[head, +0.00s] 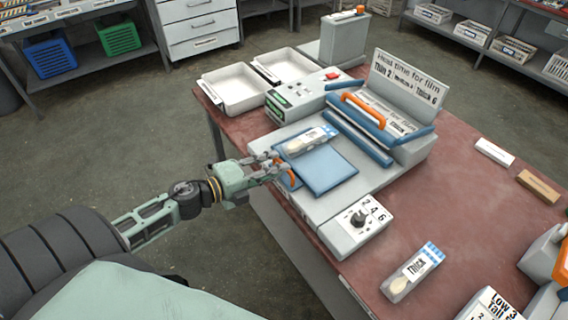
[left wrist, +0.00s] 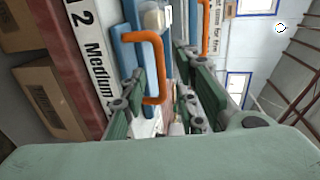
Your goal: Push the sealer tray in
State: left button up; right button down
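The sealer tray (head: 325,172) is a flat blue plate sticking out of the grey sealer (head: 375,180) toward the left, with an orange handle (head: 292,180) on its near edge. A clear packet with a pale spoon (head: 305,142) lies at the tray's far edge. My left gripper (head: 280,169) is at the handle, its fingers apart. In the left wrist view the orange handle (left wrist: 157,70) shows close to the left-hand finger; I cannot tell whether they touch. The raised sealer lid (head: 395,115) has its own orange handle (head: 363,110). My right gripper is not in view.
A grey dial box (head: 357,228) stands in front of the tray, and a panel with a red button (head: 300,92) behind it. Two white bins (head: 235,88) are at the back left. A packet labelled Thick (head: 412,272) lies on the red table at the front right.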

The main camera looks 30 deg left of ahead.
pick_arm(q)
jog(key=shift+x, duration=1.75)
jog(key=shift+s, duration=0.1)
jog(key=shift+c, duration=0.3)
grip_shut()
